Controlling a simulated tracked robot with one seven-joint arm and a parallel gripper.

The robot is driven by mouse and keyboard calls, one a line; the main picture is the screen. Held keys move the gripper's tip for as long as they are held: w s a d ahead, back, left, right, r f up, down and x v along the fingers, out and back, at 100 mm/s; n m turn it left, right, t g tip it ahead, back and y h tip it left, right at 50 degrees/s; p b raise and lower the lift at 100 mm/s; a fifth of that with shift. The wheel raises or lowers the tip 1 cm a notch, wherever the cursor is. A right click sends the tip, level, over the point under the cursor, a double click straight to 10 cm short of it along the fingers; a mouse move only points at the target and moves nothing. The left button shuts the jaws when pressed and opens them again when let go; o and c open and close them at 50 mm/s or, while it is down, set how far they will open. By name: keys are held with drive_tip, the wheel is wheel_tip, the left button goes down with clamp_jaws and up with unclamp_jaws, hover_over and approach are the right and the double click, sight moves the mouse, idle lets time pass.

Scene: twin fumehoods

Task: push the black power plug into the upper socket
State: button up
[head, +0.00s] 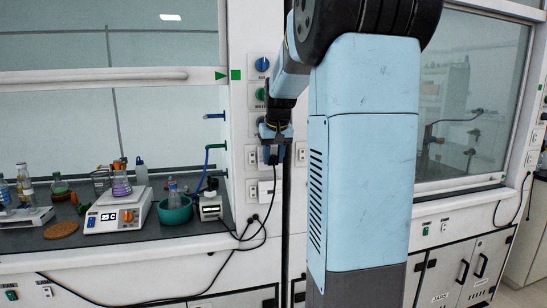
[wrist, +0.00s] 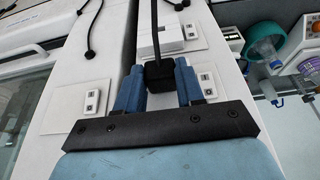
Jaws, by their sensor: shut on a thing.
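My gripper (head: 274,150) is in front of the white panel between the two fumehoods. In the wrist view, its two blue fingers (wrist: 159,88) are shut on the black power plug (wrist: 158,74). The plug also shows in the head view (head: 273,158). Its black cord (wrist: 155,28) hangs down from it in the head view. A pale socket plate (head: 251,157) shows beside the gripper, and a lower socket unit (head: 266,191) is below it. The panel directly behind the plug is hidden, so I cannot tell whether the plug touches a socket.
Black cords (head: 262,235) loop below the panel. Blue and green valve knobs (head: 262,64) are above the gripper. The left hood bench holds a balance (head: 118,212), a teal bowl (head: 175,213) and several bottles. The right hood's glass sash (head: 470,100) is lowered.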

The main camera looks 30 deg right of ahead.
drive_tip(key=shift+w, duration=0.1)
drive_tip(key=o, duration=1.1)
drive_tip(key=v, duration=1.3)
drive_tip(key=shift+r, duration=0.4)
drive_tip(key=s+a+f+n, duration=0.1)
drive_tip(key=s+a+f, duration=0.7)
drive_tip(key=s, duration=0.4)
drive_tip(key=s+a+f+n+t+y, duration=0.1)
drive_tip(key=s+a+f+n, duration=0.1)
drive_tip(key=s+a+f, duration=0.6)
drive_tip(key=s+a, duration=0.3)
drive_tip(key=s, duration=0.1)
drive_tip(key=shift+f+t, duration=0.25)
drive_tip(key=shift+t, duration=0.05)
